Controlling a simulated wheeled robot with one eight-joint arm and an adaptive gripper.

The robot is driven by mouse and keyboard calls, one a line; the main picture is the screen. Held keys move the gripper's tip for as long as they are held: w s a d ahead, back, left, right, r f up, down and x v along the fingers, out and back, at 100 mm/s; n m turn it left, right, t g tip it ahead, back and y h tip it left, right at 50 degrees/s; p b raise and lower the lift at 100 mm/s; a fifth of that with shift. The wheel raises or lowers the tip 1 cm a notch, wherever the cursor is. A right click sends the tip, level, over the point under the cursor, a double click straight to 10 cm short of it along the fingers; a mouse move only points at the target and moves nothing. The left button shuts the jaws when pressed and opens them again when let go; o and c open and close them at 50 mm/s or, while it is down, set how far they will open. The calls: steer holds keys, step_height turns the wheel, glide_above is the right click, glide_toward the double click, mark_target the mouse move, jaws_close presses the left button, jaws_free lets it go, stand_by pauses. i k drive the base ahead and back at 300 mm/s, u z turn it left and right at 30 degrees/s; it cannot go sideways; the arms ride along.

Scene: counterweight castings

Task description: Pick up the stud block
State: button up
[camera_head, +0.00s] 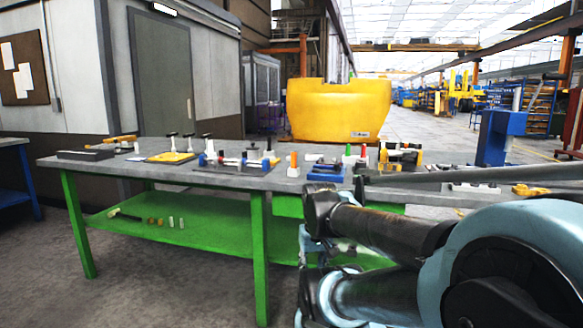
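The workbench (190,178) has a grey top and green legs, and several small parts stand along it. A low blue block (325,175) sits near the middle of the bench with small pieces on or behind it. It may be the stud block, but it is too small to tell. An orange upright piece (294,160) stands just left of it. My arm crosses the lower right, in front of the bench's right part, and hides some of it. I cannot make out my gripper's fingers.
A green lower shelf (185,238) holds small items. A large yellow casting (338,108) stands behind. The floor at front left is clear.

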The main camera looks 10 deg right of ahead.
mark_target(327, 160)
steer(key=u, duration=1.95)
steer(key=k, duration=1.6)
steer(key=z, duration=1.6)
steer(key=i, duration=1)
steer(key=u, duration=0.05)
